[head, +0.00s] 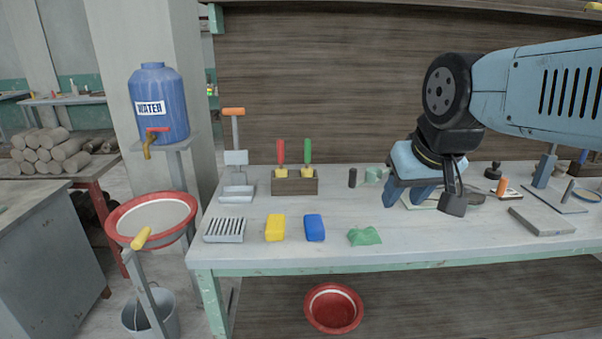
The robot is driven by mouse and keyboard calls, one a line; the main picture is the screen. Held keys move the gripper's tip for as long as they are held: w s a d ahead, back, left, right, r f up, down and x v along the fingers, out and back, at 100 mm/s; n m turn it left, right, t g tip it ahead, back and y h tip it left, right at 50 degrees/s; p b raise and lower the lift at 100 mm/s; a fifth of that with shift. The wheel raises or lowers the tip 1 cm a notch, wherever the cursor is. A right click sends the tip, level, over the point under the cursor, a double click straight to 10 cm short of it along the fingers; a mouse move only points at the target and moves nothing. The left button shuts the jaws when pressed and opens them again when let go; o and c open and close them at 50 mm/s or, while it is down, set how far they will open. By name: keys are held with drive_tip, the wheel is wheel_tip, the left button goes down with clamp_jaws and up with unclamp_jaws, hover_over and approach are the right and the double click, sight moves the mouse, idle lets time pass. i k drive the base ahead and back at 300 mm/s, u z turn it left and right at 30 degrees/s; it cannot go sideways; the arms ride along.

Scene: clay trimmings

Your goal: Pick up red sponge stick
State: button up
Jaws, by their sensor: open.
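The red sponge stick (281,152) stands upright in a small brown wooden holder (300,187) on the workbench, left of centre. It has a red handle and a yellow sponge at its lower end. A green-handled one (307,152) of the same kind stands just right of it in the same holder. My gripper (408,197) is open and points down over the right half of the bench, well to the right of the holder. No object shows between its fingers, though the arm hides part of the space around them.
A yellow sponge (275,228), a blue sponge (314,228) and a green cloth (364,236) lie in front of the holder. An orange-handled tool (234,135) stands left of it. A slotted tray (224,230) sits front left. Several small tools crowd the bench's right side.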

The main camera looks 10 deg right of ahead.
sight(281, 171)
drive_tip(key=u, duration=0.95)
drive_tip(key=i, duration=0.1)
drive_tip(key=z, duration=2.65)
drive_tip(key=k, duration=1.15)
drive_tip(key=u, duration=1.5)
drive_tip(key=i, duration=1.05)
